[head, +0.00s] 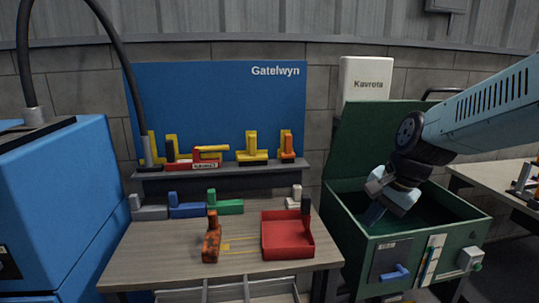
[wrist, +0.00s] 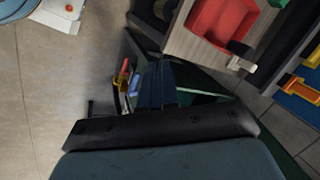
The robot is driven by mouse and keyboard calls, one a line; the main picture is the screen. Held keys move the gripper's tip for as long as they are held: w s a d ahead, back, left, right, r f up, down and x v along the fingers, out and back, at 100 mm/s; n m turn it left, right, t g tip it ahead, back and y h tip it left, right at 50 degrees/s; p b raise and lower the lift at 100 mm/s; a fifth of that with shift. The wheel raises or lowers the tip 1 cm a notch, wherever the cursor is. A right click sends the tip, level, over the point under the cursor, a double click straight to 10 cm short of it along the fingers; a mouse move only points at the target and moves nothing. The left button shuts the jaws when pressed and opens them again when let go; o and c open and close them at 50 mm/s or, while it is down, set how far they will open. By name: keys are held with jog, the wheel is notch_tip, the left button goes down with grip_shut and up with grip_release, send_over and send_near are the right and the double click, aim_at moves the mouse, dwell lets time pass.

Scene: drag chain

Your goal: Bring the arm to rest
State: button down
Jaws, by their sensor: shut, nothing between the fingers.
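My gripper (head: 374,214) points down over the open green bin (head: 456,208) at the right of the head view, its fingertips near the bin's front left rim. My pale blue arm comes in from the right edge above the bin. In the wrist view my two dark fingers (wrist: 157,84) are together in the middle of the picture, with nothing held between them. The bin's inside is dark and partly hidden by my wrist.
A wooden bench (head: 165,250) left of the bin holds a red tray (head: 285,250), a rust-coloured part (head: 211,242) and several blocks. A blue cabinet (head: 55,200) stands far left. The bin's lid (head: 372,140) stands open behind my gripper.

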jog(key=s+d+r+n+t+h, duration=0.1)
jog(key=s+r+n+t+h, duration=0.1)
jog(key=s+r+n, duration=0.5)
jog(key=shift+s+r+n+h, duration=0.2)
jog(key=shift+s+n+h, duration=0.1)
jog(key=shift+s+n, duration=0.7)
